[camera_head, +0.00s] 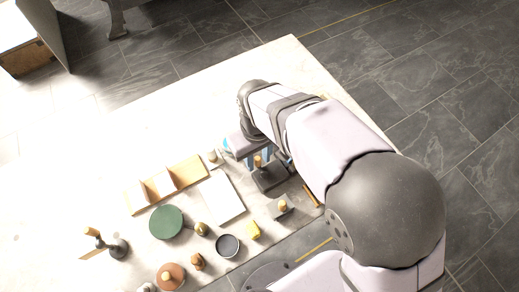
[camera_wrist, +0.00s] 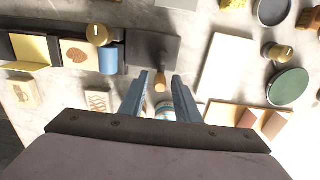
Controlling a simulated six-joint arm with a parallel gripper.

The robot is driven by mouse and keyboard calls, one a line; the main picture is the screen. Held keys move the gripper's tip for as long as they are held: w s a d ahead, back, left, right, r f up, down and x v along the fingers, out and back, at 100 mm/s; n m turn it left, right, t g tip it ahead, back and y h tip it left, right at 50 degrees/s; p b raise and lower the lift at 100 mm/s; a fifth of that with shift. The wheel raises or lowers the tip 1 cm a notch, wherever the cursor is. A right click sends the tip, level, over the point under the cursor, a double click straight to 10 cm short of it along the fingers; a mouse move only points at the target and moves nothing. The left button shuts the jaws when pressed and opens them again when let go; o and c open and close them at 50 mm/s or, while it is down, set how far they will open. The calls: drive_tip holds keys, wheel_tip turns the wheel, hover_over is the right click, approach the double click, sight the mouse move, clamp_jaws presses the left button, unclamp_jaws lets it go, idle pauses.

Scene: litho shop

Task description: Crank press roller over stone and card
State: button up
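A dark press bed (camera_wrist: 150,50) runs across the upper left of the wrist view. On it are a pale block with a brown leaf print (camera_wrist: 74,52), probably the stone, and a yellowish card (camera_wrist: 30,50). A blue cylinder, probably the roller (camera_wrist: 108,59), sits at the block's right edge. A dark lever ends in a wooden knob (camera_wrist: 160,84), which looks like the crank handle. My gripper (camera_wrist: 160,76) is open, with the knob showing between its fingers and a gap on each side; contact is not visible. In the head view my arm hides much of the press (camera_head: 270,178).
A brass knob (camera_wrist: 98,34) stands beside the roller. A white sheet (camera_head: 221,197), a wooden rack (camera_head: 150,190), a green disc (camera_head: 166,222), a dark bowl (camera_head: 228,245) and a yellow sponge (camera_head: 253,230) lie nearby. A blue-and-white item (camera_wrist: 166,110) shows between my fingers. The table's far left is clear.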

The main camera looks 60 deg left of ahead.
idle(0.8)
drive_tip(key=c, duration=0.7)
